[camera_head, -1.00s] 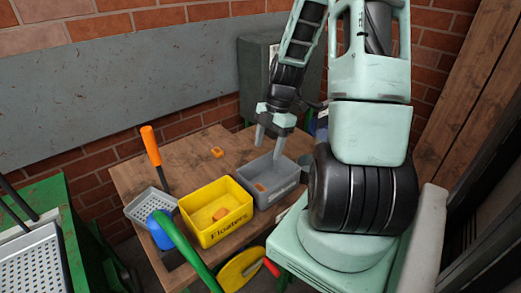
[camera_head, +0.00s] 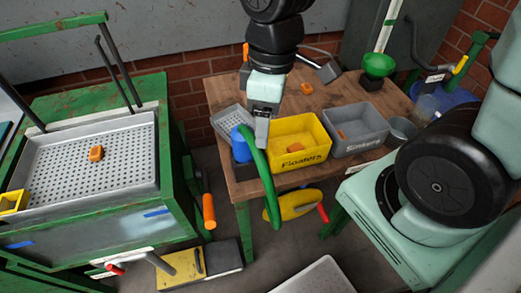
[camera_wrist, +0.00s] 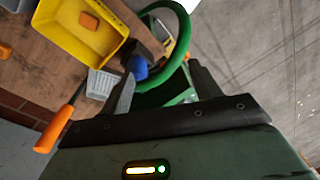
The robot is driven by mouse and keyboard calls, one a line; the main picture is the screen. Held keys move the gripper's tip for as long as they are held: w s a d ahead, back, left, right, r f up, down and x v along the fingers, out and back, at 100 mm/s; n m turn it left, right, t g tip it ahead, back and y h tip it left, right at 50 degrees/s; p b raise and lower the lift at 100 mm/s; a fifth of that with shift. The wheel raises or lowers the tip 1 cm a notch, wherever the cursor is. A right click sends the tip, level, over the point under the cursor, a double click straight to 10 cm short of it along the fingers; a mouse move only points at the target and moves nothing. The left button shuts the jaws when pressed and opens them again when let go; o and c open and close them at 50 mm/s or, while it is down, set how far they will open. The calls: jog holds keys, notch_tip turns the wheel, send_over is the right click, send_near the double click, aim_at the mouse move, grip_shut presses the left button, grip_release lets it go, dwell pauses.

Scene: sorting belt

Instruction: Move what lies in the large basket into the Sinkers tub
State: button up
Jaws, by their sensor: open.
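The large perforated metal basket (camera_head: 60,178) rests on the green stand at the left, with an orange block (camera_head: 96,153) inside it. The grey Sinkers tub (camera_head: 368,143) is on the wooden table, right of the yellow Floaters tub (camera_head: 312,160); an orange piece (camera_head: 341,134) lies in it. My gripper (camera_head: 262,138) points down at the table's left end, near a blue object and a green hose, well right of the large basket. In the wrist view its fingers (camera_wrist: 165,90) are apart, with nothing visibly held. The large basket is not in the wrist view.
A small perforated basket (camera_head: 228,122), a blue object (camera_head: 241,150) and a curved green hose (camera_head: 268,180) crowd the table's left end. Orange pieces lie in the Floaters tub (camera_head: 295,147) and on the table (camera_head: 306,88).

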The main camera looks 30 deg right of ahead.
jog(key=s+a+r+m, duration=0.1)
jog(key=s+a, duration=0.4)
jog(key=s, duration=0.2)
jog(key=shift+s+a+r+m, duration=0.25)
jog(key=shift+r+m, duration=0.1)
jog(key=shift+m, duration=0.05)
jog(key=shift+o, duration=0.5)
